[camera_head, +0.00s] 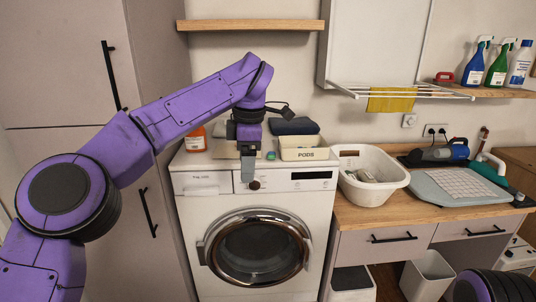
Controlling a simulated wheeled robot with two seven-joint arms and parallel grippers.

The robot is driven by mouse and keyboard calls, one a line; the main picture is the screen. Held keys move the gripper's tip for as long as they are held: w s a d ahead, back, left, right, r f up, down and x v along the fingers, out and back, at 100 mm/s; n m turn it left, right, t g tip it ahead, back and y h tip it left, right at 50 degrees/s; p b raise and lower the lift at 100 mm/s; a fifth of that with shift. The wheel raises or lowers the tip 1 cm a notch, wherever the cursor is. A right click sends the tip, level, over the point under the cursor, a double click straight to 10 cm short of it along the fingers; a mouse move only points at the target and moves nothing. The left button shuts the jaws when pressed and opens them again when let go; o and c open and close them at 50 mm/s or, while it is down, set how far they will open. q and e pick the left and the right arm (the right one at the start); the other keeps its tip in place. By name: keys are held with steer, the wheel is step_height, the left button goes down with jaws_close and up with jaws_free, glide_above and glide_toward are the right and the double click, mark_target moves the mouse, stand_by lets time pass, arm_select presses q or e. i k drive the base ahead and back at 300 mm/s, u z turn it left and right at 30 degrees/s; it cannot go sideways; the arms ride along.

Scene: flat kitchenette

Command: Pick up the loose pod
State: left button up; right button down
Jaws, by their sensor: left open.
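A small teal-green pod (271,155) lies loose on top of the white washing machine (203,181), left of a cream box labelled PODS (304,154). My left gripper (248,179) points down at the machine's front top edge, to the left of the pod and apart from it. It is open, seen side-on with its fingers overlapping, and nothing shows between them. My right gripper is out of view.
Another cream container (221,149) is partly hidden behind my left gripper. A white laundry basket (371,187) stands on the wooden counter at the right.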

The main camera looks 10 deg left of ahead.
mark_target(271, 155)
steer(key=i, duration=0.95)
steer(key=z, duration=0.05)
